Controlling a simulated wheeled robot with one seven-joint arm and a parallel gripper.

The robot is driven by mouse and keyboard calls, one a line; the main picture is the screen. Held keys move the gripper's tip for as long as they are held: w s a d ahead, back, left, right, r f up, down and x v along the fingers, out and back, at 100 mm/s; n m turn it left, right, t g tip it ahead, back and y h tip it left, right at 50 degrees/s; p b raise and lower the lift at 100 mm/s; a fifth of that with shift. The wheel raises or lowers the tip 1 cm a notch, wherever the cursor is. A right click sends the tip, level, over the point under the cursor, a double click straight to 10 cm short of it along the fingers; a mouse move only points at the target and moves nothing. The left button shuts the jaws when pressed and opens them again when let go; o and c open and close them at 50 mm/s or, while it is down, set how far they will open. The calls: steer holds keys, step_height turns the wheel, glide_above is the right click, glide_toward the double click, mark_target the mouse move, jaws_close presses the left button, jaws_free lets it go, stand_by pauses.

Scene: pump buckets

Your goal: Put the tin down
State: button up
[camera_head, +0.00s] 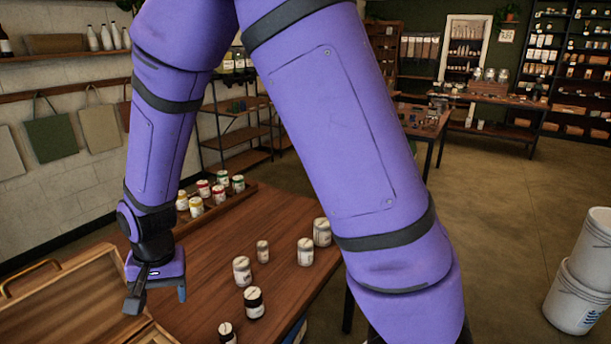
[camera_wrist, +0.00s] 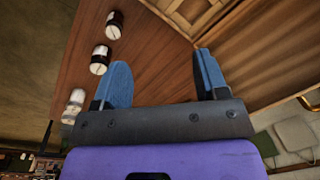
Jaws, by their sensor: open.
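My gripper (camera_head: 157,297) hangs over the left part of the wooden table (camera_head: 205,265), beside an open wooden case. Its two blue-padded fingers (camera_wrist: 165,82) are apart in the wrist view, with nothing between them. Several tins stand upright on the table to the gripper's right: a white tin (camera_head: 242,270), a smaller white tin (camera_head: 262,251), two more white tins (camera_head: 305,252) near the right edge, and two tins with black parts (camera_head: 254,302) near the front. Tins also show at the left of the wrist view (camera_wrist: 100,60), clear of the fingers. I cannot tell which tin the task means.
The wooden case (camera_head: 65,295) fills the table's left front. A wooden rack (camera_head: 222,212) with several colour-labelled tins stands at the back edge. White buckets (camera_head: 575,300) stand on the floor at right. My arm hides part of the table's right side.

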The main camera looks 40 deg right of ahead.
steer(key=s+d+r+n+t, duration=0.1)
steer(key=s+d+r, duration=0.2)
steer(key=d+r, duration=0.45)
steer(key=s+d+r+n+t, duration=0.1)
steer(key=s+d+r+n, duration=0.3)
steer(key=r, duration=0.6)
steer(key=s+d+r+t, duration=0.1)
steer(key=s+d+r, duration=0.3)
steer(key=s, duration=0.2)
steer(key=s+d+r+t+h, duration=0.1)
steer(key=s+d+r, duration=0.3)
steer(key=s+d, duration=0.1)
steer(key=shift+s+t, duration=0.3)
steer(key=shift+s, duration=0.45)
